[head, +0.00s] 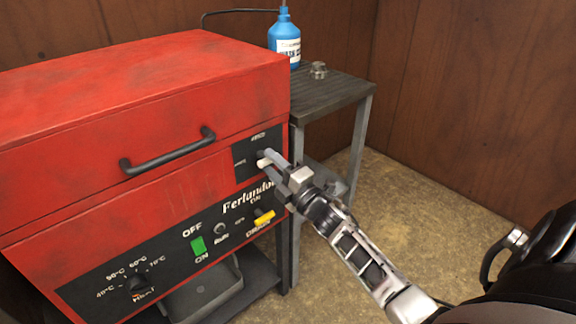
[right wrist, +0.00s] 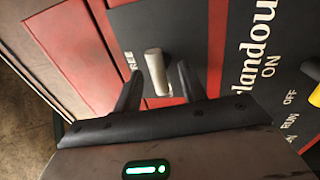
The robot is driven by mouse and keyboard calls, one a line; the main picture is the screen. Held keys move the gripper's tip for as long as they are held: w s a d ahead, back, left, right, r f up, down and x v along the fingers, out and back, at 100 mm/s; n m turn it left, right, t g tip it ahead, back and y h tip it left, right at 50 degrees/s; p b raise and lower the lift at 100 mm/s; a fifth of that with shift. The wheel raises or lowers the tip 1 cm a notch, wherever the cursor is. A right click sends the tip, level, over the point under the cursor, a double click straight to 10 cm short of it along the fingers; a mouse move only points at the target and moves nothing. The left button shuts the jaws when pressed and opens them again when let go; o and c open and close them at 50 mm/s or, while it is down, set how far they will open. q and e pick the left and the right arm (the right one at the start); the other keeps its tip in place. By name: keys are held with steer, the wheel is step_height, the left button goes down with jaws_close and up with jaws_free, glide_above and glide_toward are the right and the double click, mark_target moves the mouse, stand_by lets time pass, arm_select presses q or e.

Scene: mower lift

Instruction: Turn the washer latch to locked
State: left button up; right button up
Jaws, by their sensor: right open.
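The red parts washer (head: 70,110) stands at the left of the head view with its lid down. Its latch, a pale grey lever, sits on a dark plate at the upper right of the front. In the right wrist view the latch (right wrist: 156,70) stands out between my fingers, close to the letters "REE". My right gripper (head: 272,160) reaches the plate from the lower right, open, with a finger on each side of the lever. In the right wrist view the gripper (right wrist: 160,80) shows a gap beside the lever; contact is unclear. My left gripper is not in view.
A black lid handle (head: 168,155) sticks out left of the latch. A lower panel (head: 160,270) holds a dial, a green switch and a yellow switch (head: 264,217). A dark side table (head: 335,92) carries a blue bottle (head: 285,40). Floor is free at right.

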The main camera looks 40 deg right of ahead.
steer(key=v, duration=1.5)
steer(key=shift+s, duration=0.35)
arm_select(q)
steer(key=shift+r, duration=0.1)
arm_select(e)
steer(key=shift+a, duration=0.1)
arm_select(q)
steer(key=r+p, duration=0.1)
steer(key=p, duration=0.2)
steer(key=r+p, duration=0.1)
steer(key=p, duration=0.2)
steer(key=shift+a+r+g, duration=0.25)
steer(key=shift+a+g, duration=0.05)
arm_select(e)
steer(key=s+a+f+m+g+y, duration=0.1)
steer(key=s+a+m+g, duration=0.3)
steer(key=a+m, duration=0.4)
steer(key=s+a+f+m+g, duration=0.2)
steer(key=s+a+m+g, duration=0.3)
steer(key=a+m, duration=0.4)
steer(key=a, duration=0.4)
steer(key=shift+s+a+y, duration=0.25)
steer(key=shift+a+y, duration=0.15)
steer(key=shift+f, duration=0.1)
